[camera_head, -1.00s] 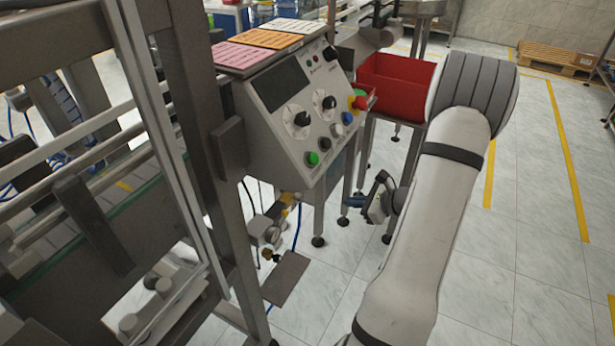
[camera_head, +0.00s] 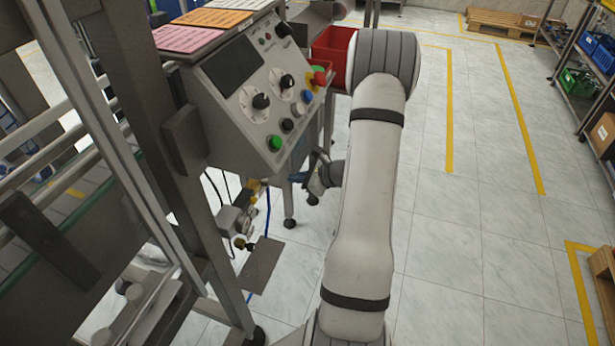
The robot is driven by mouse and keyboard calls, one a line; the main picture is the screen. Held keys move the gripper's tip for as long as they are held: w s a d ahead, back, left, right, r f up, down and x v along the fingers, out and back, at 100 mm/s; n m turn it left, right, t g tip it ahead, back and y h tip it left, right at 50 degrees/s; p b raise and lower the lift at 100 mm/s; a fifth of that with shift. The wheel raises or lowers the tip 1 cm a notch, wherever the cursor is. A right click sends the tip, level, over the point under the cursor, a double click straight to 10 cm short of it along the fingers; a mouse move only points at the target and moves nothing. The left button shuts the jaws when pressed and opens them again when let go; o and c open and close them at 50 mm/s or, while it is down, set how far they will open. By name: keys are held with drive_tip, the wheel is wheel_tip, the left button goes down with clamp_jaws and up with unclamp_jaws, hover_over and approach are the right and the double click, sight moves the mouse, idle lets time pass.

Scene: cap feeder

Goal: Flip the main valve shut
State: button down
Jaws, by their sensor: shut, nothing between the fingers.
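A small air-line assembly with yellow and brass-coloured fittings (camera_head: 247,203) hangs below the control panel, beside a grey block (camera_head: 231,219) and a blue hose. The main valve appears to be among these fittings, but its handle and position are too small to tell. My gripper (camera_head: 311,181) is small and partly hidden behind my forearm. It is shut and empty, to the right of the fittings and apart from them in the picture, near the panel stand's legs.
The control panel (camera_head: 205,82) has knobs, coloured buttons and a red emergency stop (camera_head: 318,77). A red bin (camera_head: 333,48) stands behind it.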

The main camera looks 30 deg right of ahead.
drive_tip(key=shift+w+a+r+p, duration=0.25)
drive_tip(key=shift+w+a+r, duration=0.25)
drive_tip(key=shift+r, duration=0.2)
drive_tip(key=shift+w+a+r+p, duration=0.2)
drive_tip(key=shift+w+a+r, duration=0.2)
drive_tip(key=shift+a+r, duration=0.25)
drive_tip(key=shift+d, duration=0.2)
